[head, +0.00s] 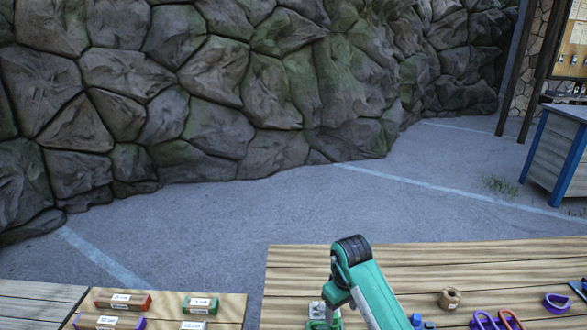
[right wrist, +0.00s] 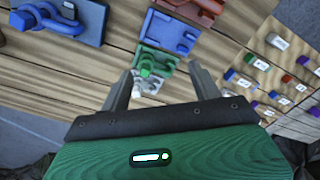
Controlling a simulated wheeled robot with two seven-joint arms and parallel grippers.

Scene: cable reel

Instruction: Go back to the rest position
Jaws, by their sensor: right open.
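My right gripper (right wrist: 158,88) is open and empty in the right wrist view, its two grey fingers spread above the wooden table. A white fixture (right wrist: 145,85) and a green fixture (right wrist: 152,62) lie below and between the fingers. I cannot tell whether the fingers touch them. In the head view my green right arm (head: 368,290) rises over the wooden table (head: 300,265), and its fingers do not show clearly. My left gripper is in neither view.
A blue fixture (right wrist: 175,36) and a red one (right wrist: 192,10) stand beyond the green one. Several labelled blocks, including a red one (head: 122,301) and a green one (head: 200,305), lie at left. A brown ring (head: 449,298) and coloured loops (head: 557,303) lie at right. A stone wall (head: 200,90) stands behind.

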